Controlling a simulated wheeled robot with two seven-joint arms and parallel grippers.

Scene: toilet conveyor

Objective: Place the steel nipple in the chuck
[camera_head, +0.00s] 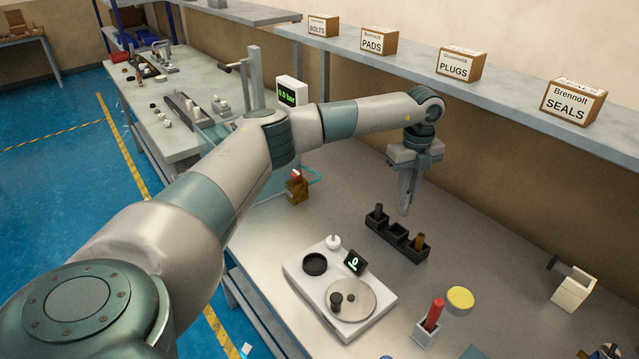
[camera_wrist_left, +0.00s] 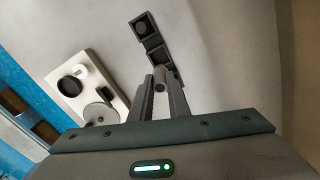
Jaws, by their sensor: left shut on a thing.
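My left gripper (camera_head: 405,205) points down above the grey bench, just behind the black rack, with its fingers close together. In the left wrist view the gripper (camera_wrist_left: 161,80) is shut on a small grey cylinder, the steel nipple (camera_wrist_left: 161,72), at its fingertips. In the head view the nipple cannot be made out from the fingers. The three-part black rack (camera_head: 398,236) holds a black part (camera_head: 378,211) at its left end and a brown part (camera_head: 418,241) at its right end. I cannot tell which fixture is the chuck. My right gripper is not in view.
A white scale-like unit (camera_head: 295,268) with a round plate and small display stands in front of the rack. A brown fixture with a red top (camera_head: 297,187) stands behind.

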